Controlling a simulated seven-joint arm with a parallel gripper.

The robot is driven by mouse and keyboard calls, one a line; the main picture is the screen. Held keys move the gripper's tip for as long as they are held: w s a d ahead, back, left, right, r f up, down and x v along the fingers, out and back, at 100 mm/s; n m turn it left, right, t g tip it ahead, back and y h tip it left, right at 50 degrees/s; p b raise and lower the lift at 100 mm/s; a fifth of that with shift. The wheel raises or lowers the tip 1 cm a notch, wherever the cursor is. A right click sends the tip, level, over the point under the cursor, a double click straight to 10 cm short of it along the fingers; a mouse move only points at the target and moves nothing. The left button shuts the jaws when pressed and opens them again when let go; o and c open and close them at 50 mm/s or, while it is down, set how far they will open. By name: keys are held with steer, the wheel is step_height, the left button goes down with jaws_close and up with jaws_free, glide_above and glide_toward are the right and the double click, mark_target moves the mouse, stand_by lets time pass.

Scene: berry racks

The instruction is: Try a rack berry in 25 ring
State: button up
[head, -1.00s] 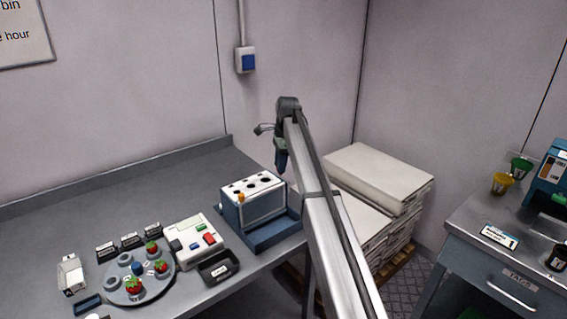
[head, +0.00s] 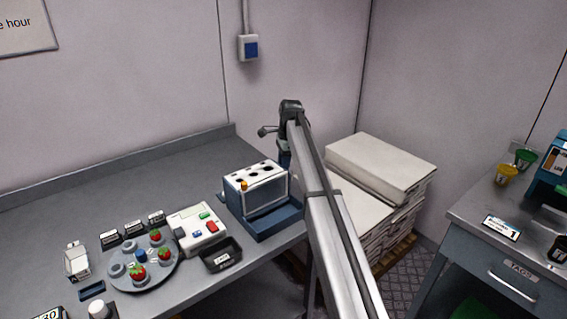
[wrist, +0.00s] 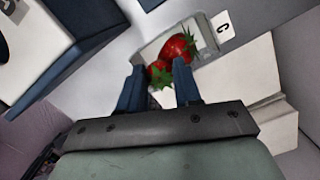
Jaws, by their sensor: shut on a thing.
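In the wrist view my gripper (wrist: 159,70) is shut on a red strawberry (wrist: 159,77) with green leaves, partly hidden between the blue fingers. A larger strawberry (wrist: 181,47) shows just past the fingertips; I cannot tell whether the two touch. In the head view the gripper end (head: 285,157) hangs by the right end of the holed rack, mostly behind my own arm. Hole sizes are too small to read.
Paper-like stacks (head: 381,165) stand right of the rack. The table behind is clear.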

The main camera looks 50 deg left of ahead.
steer(key=o, duration=0.7)
steer(key=shift+r, duration=0.1)
steer(key=shift+r, duration=2.9)
